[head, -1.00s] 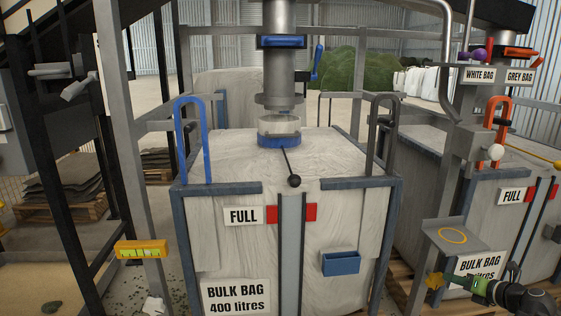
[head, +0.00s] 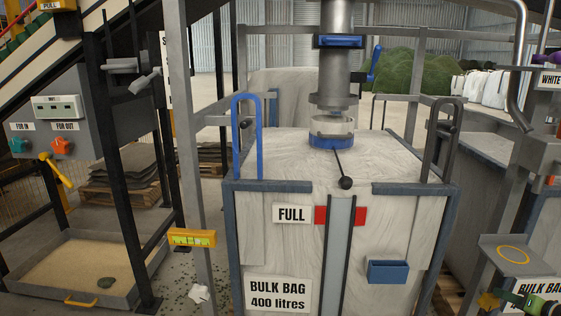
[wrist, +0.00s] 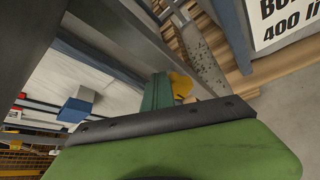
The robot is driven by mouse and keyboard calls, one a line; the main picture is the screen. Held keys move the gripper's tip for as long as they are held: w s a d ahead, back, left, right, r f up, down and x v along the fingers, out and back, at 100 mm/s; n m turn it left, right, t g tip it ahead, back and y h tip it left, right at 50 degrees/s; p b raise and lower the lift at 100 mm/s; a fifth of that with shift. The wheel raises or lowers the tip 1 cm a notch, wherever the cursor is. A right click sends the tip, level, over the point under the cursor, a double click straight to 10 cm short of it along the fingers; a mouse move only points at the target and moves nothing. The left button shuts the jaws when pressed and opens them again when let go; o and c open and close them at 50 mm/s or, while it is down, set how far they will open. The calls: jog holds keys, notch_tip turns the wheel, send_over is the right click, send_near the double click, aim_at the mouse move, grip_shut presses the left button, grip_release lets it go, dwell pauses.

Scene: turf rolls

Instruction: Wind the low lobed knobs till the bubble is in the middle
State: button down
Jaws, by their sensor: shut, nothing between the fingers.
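A yellow spirit level (head: 192,238) with a green vial is fixed to the grey post at left; its bubble is too small to place. A pale lobed knob (head: 199,293) sits low by that post. A yellow lobed knob (head: 489,300) is low at the right edge, at the right-hand frame. My green gripper (head: 512,298) is shut and empty, just right of this knob; I cannot tell whether they touch. In the wrist view, green and dark gripper parts fill the bottom, and a yellow piece (wrist: 182,86) shows beyond, partly hidden.
A full bulk bag box (head: 340,220) stands in the middle under a spout, between blue and grey levers. A plate with a yellow ring (head: 513,254) juts out above my gripper. A sand tray (head: 85,270) lies at the lower left, near a control box (head: 58,108).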

jog(key=shift+d+f, duration=0.1)
jog(key=shift+d, duration=0.25)
jog(key=shift+s+d+f+b, duration=0.1)
jog(key=shift+d+f+b, duration=0.35)
jog(key=shift+d, duration=0.2)
jog(key=shift+d+f+b, duration=0.4)
jog(key=shift+d+b, duration=0.05)
jog(key=shift+d, duration=0.15)
jog(key=s, duration=0.6)
jog(key=shift+r, duration=0.25)
dwell(0.5)
